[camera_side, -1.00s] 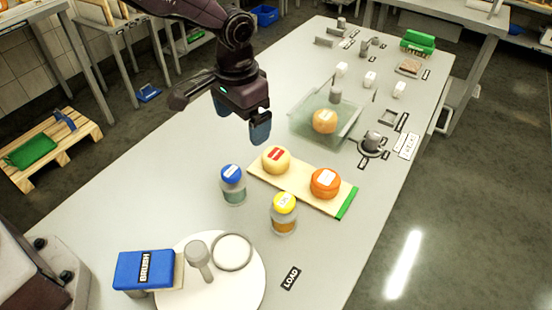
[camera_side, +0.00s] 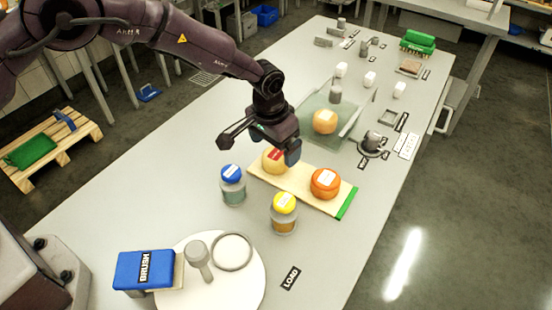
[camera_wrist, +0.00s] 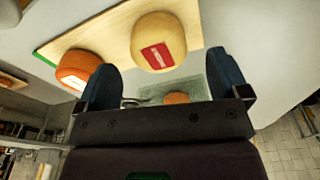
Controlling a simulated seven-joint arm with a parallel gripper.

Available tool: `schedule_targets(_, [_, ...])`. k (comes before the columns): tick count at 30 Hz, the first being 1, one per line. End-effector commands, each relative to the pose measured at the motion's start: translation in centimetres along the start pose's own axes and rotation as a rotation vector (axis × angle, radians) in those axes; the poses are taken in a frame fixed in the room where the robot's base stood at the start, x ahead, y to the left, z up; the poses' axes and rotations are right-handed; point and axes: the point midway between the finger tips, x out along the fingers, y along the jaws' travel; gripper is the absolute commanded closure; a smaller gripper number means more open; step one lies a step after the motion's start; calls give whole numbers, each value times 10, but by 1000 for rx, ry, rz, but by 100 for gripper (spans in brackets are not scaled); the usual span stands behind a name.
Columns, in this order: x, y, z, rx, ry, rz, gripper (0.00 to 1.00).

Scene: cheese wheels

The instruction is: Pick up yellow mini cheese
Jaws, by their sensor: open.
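The yellow mini cheese (camera_side: 272,162) with a red label sits on the left end of a wooden board (camera_side: 300,187). It also shows at the top middle of the wrist view (camera_wrist: 158,42). My gripper (camera_side: 288,150) is open and empty, just above and behind the yellow cheese, hiding part of it in the side view. In the wrist view the two blue fingers (camera_wrist: 166,80) stand apart, with the cheese beyond the gap between them. An orange cheese (camera_side: 325,184) sits on the right part of the board, apart from the yellow one.
A clear tray (camera_side: 345,145) with another yellowish cheese (camera_side: 325,122) stands behind the board. A blue-lidded jar (camera_side: 232,185) and a yellow-lidded jar (camera_side: 284,213) stand in front of it.

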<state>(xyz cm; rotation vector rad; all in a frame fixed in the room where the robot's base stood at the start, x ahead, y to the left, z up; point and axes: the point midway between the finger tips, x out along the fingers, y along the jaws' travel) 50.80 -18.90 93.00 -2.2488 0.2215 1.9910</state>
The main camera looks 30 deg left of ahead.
Motion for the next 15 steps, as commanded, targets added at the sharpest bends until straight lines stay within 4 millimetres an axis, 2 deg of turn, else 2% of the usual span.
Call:
schedule_targets(3, [21,1,4,0,-3,-1,7])
schedule_targets(6, [32,1,3,0,-1,0,7])
schedule_targets(15, [37,1,3,0,0,0,7])
